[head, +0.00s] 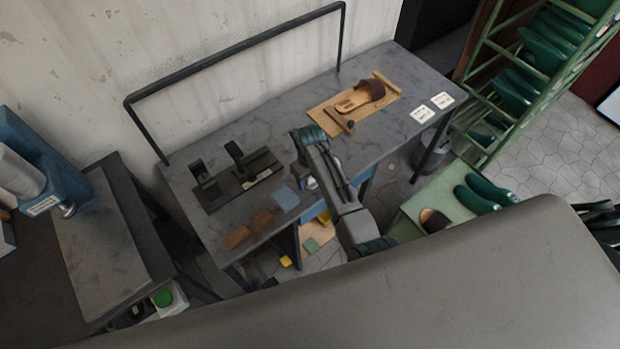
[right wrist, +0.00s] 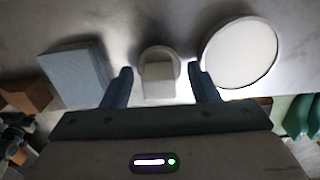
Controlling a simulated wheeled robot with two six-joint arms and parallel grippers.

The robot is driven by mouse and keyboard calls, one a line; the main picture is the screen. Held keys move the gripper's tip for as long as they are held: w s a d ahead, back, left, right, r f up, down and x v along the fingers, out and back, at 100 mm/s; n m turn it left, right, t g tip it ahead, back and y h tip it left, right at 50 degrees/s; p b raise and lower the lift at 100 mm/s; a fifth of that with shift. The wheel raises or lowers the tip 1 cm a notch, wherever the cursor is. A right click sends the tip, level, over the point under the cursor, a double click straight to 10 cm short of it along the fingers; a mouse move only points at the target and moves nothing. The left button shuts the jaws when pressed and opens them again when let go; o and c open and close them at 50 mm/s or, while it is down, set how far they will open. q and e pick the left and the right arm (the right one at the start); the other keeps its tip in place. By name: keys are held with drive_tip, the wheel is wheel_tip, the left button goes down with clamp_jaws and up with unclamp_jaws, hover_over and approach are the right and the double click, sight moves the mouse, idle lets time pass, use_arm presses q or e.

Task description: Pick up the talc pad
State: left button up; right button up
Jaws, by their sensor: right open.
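The talc pad (right wrist: 158,82) appears to be the small white block on a round pale base in the right wrist view. It stands on the grey bench top between the two fingers of my right gripper (right wrist: 160,72). The fingers are apart, one on each side, with a visible gap to the block. In the head view my right arm reaches over the bench and mostly hides this spot; only a bit of white shows beside it. My left gripper is not in view.
A round white dish (right wrist: 241,53) stands close right of my fingers. A blue-grey block (right wrist: 75,72) and brown blocks (head: 237,237) lie left. Green racks stand right.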

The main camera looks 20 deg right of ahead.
drive_tip(key=shift+f, duration=0.1)
drive_tip(key=shift+c, duration=0.2)
drive_tip(key=c, duration=0.7)
drive_tip(key=shift+r+p, duration=0.9)
drive_tip(key=shift+p, duration=0.05)
wheel_tip(320, 180, up, 3)
drive_tip(key=p, duration=0.3)
drive_tip(key=shift+f, duration=0.15)
drive_tip(key=s+a, duration=0.1)
drive_tip(key=s, duration=1.5)
drive_tip(key=shift+a+r, duration=0.2)
drive_tip(key=shift+r, duration=0.1)
